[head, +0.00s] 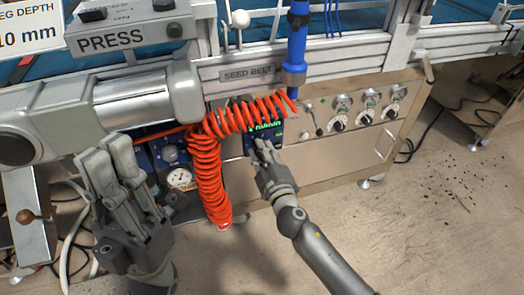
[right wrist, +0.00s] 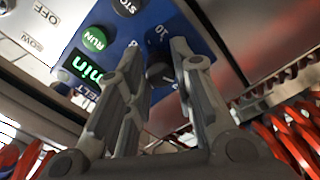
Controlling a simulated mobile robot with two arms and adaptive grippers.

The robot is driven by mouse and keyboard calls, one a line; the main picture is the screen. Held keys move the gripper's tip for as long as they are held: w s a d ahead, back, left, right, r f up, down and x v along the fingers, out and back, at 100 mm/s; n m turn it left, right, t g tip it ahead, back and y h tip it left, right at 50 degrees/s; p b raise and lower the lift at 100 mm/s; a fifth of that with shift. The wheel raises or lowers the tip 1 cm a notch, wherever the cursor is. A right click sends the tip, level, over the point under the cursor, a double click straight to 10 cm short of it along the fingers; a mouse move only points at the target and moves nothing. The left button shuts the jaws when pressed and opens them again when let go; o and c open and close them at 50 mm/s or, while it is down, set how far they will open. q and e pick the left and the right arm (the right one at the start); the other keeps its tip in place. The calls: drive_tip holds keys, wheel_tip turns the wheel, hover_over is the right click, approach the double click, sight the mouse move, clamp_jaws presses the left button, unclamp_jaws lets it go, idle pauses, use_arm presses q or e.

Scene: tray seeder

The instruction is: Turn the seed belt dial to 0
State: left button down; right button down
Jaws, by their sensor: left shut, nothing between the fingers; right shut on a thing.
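The seed belt control box (head: 249,142) is a small blue unit with a lit green display, below the SEED BELT label (head: 248,72). In the right wrist view its blue face (right wrist: 140,38) shows a green RUN button (right wrist: 94,39), a dark STOP button (right wrist: 125,6) and a "10" mark. The black dial (right wrist: 158,73) sits between the fingers of my right gripper (right wrist: 156,48), which is shut on it. In the head view my right gripper (head: 263,146) hides the dial. Its pointer setting cannot be read. My left gripper (head: 108,148) is shut and empty at the left.
An orange coiled hose (head: 207,170) hangs just left of the box and loops above it. A blue vertical pipe (head: 297,50) stands behind. Gauges and knobs (head: 340,123) line the panel to the right. A pressure gauge (head: 180,178) is near my left gripper. Open floor lies at the lower right.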

drive_tip(key=shift+f+n+p, duration=0.1)
drive_tip(key=shift+n+p, duration=0.25)
drive_tip(key=shift+n, duration=1.85)
drive_tip(key=c, duration=1.2)
unclamp_jaws()
drive_tip(key=v, duration=1.2)
